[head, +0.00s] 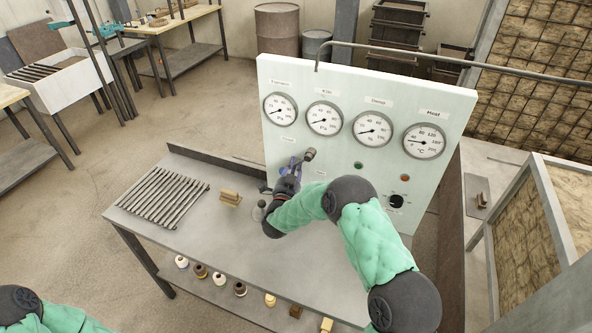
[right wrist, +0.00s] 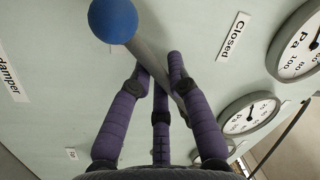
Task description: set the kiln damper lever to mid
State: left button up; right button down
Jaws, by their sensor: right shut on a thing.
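The damper lever shows in the right wrist view as a grey rod (right wrist: 142,52) with a blue ball knob (right wrist: 113,20) at its end. My right gripper (right wrist: 158,72) has its purple fingers shut around the rod, just below the knob. A "Closed" label (right wrist: 233,37) is to the right of the lever, and a damper label (right wrist: 12,78) is at the left edge. In the head view my right gripper (head: 291,167) is at the front of the pale control panel (head: 347,88), beside a dark round part (head: 309,154). My left gripper is out of view.
Gauges (head: 373,129) line the panel's upper part, with a black dial (head: 397,201) lower right. The grey bench (head: 190,232) holds a row of metal rods (head: 163,197) and a small wooden block (head: 230,198). Several small items stand on the shelf below.

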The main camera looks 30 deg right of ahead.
dwell(0.3)
jog(key=c, duration=1.2)
grip_release()
jog(key=shift+o, duration=0.2)
jog(key=v, duration=1.2)
